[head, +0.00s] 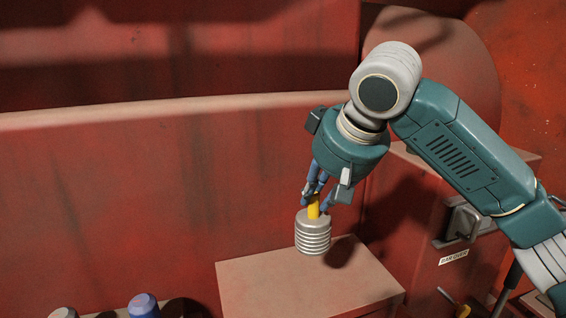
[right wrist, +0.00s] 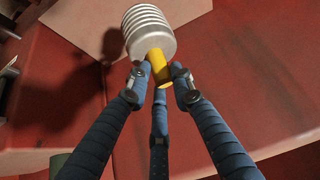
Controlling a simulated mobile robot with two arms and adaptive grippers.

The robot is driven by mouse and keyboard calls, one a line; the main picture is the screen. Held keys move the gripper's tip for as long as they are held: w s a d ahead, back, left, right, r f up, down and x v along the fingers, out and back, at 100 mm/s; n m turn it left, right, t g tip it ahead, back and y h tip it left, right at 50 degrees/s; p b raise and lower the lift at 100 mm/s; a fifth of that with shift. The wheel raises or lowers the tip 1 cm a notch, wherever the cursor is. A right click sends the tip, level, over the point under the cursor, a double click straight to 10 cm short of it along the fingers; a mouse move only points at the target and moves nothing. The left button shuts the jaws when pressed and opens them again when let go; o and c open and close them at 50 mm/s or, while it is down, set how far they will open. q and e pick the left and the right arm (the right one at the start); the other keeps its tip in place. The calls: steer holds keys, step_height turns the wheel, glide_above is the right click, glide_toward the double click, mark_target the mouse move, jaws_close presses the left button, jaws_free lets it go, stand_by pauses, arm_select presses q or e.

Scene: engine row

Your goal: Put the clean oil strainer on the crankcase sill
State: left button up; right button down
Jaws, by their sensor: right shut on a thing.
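The oil strainer (head: 313,235) is a grey ribbed metal cylinder with a yellow handle (head: 313,207) on top. My right gripper (head: 314,198) is shut on the yellow handle, with the strainer hanging roughly upright below it. In the right wrist view the fingers (right wrist: 155,80) close around the handle, and the ribbed body (right wrist: 148,32) shows beyond. The strainer is in front of the back edge of a pale-topped red ledge (head: 300,285), which may be the crankcase sill. A shadow to its right suggests a gap beneath it. My left gripper is not in view.
A tall red wall (head: 150,190) with a pale upper edge stands behind the ledge. A blue-capped thing (head: 143,305) and a pale round thing (head: 62,313) sit at the bottom left. A latch (head: 462,222) and small label (head: 453,257) are at right. The ledge top looks clear.

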steer(key=s+d+f+m+h, duration=0.2)
steer(key=s+d+f, duration=0.6)
steer(key=d, duration=0.4)
steer(key=shift+d+f+m, duration=0.15)
steer(key=shift+f+m, duration=0.75)
steer(key=shift+d+r, duration=0.15)
steer(key=shift+s, duration=0.1)
